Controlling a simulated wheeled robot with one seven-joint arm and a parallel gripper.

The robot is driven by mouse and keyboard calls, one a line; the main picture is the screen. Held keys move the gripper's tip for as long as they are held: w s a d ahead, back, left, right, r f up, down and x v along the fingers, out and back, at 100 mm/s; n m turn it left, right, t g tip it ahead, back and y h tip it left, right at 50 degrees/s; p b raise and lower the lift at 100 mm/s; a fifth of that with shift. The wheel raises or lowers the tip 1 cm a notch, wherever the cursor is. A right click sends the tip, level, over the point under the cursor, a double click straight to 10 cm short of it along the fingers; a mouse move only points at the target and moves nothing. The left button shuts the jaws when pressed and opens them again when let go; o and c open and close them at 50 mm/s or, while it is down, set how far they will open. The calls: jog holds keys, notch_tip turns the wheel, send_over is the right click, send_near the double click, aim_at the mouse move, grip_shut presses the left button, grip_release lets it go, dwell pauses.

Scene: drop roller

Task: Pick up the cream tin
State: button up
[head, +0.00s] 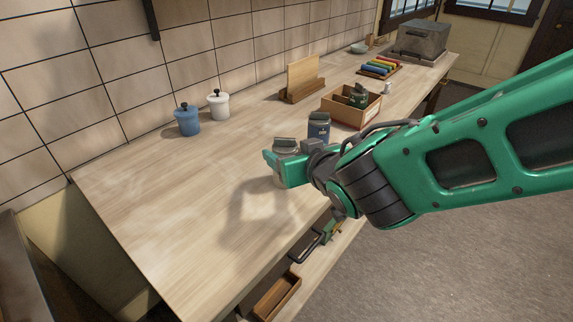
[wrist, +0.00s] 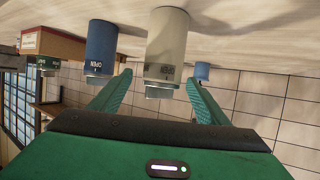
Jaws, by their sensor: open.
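The cream tin (wrist: 167,42) stands on the wooden bench near its front edge; the wrist view shows it upside down, with its grey lid toward me. In the head view its grey lid (head: 286,145) shows above my green finger, and part of its body is hidden. My gripper (wrist: 159,78) is open, with one finger to each side of the tin in the wrist view. I cannot tell whether either finger touches it. A dark blue tin (head: 319,128) stands close by, behind and to the right in the head view; it also shows in the wrist view (wrist: 101,45).
A wooden crate (head: 341,114) with dark green items stands beyond the blue tin. A blue jar (head: 187,121) and a white jar (head: 219,105) stand by the tiled wall, near a wooden rack (head: 302,92). The bench's left part is clear. A small tray (head: 276,297) lies below.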

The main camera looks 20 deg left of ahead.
jog(key=shift+x, duration=3.25)
jog(key=c, duration=1.3)
